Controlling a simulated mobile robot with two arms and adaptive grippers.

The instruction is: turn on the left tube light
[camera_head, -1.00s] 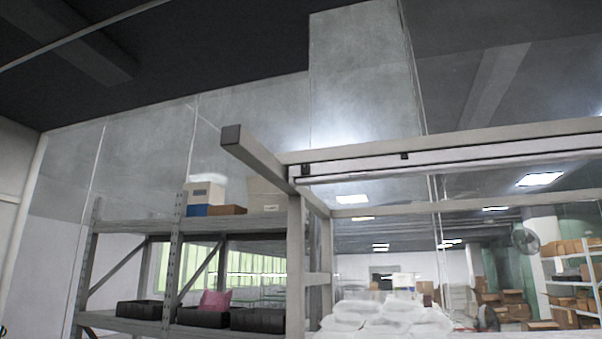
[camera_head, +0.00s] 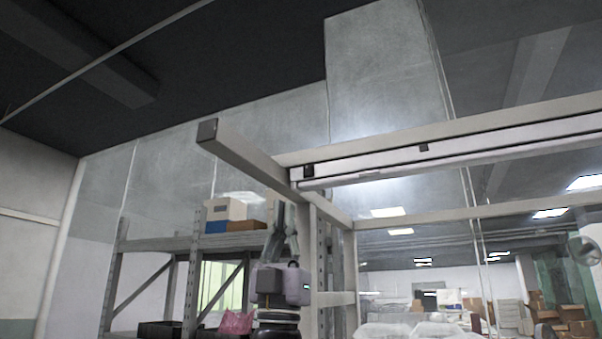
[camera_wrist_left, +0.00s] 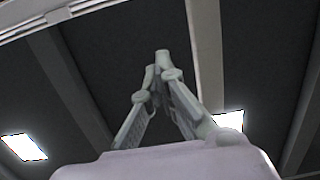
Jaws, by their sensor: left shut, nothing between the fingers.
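The tube light (camera_head: 450,155) is a long pale fixture along the underside of the front beam of a grey frame. A small black switch (camera_head: 309,171) sits at its left end, and another dark piece is farther right. My left gripper (camera_head: 279,208) points upward, below and left of the fixture's left end, apart from the switch. Its fingers also show in the left wrist view (camera_wrist_left: 161,62), shut with nothing between them. A pale rail-like strip crosses that view's upper left corner; I cannot tell whether it is the light. My right gripper is not in view.
The frame's upright (camera_head: 310,260) stands just right of my left gripper, and a side beam (camera_head: 240,155) juts out above it. A metal shelf (camera_head: 150,243) with boxes (camera_head: 226,211) is behind. White sacks (camera_head: 400,330) lie at the bottom.

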